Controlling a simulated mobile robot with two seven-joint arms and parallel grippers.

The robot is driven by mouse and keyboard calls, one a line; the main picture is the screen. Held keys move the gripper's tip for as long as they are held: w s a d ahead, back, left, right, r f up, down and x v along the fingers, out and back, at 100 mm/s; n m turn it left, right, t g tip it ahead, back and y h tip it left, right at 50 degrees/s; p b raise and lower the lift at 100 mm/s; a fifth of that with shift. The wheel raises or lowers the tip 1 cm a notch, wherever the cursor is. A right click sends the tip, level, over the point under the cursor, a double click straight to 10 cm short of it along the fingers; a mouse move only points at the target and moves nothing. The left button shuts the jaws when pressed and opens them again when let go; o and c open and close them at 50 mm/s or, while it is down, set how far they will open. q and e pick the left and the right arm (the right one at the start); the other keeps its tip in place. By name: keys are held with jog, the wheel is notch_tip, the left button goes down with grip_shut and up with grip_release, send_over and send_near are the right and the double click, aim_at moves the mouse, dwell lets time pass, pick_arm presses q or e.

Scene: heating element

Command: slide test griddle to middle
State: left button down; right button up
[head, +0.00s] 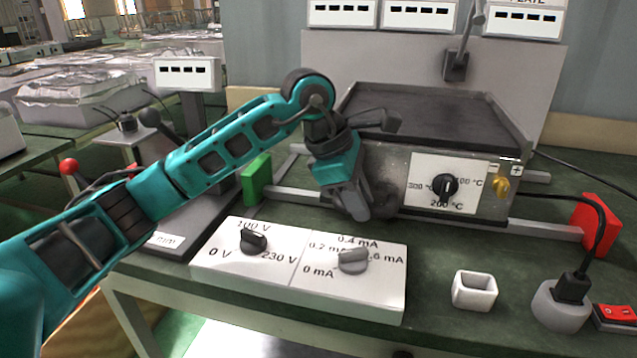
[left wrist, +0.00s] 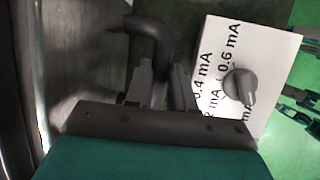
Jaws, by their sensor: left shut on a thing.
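The test griddle (head: 440,115) has a dark flat top and a silver front with a black temperature knob (head: 445,187). It sits on metal rails between a green block (head: 257,180) at the left and a red block (head: 597,222) at the right. My left gripper (head: 362,208) is at the left part of the griddle's front. In the left wrist view, its fingers (left wrist: 160,88) are shut on a dark curved handle (left wrist: 150,38) beside the silver front (left wrist: 85,60). The gripper hides much of the handle in the head view. My right gripper is not in view.
A white box with voltage and current knobs (head: 290,300) stands just in front of the gripper. A small white open holder (head: 474,291), a grey socket with a black plug (head: 561,305) and a red switch (head: 614,314) are at the right. Cables run beside the red block.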

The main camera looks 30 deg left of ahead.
pick_arm(q)
jog(key=shift+w+d, duration=0.15)
jog(key=shift+d, duration=0.45)
jog(key=shift+a, duration=0.1)
jog(key=c, duration=1)
grip_release()
jog(key=shift+o, duration=0.2)
jog(key=p+v, duration=0.2)
jog(key=v, duration=1.1)
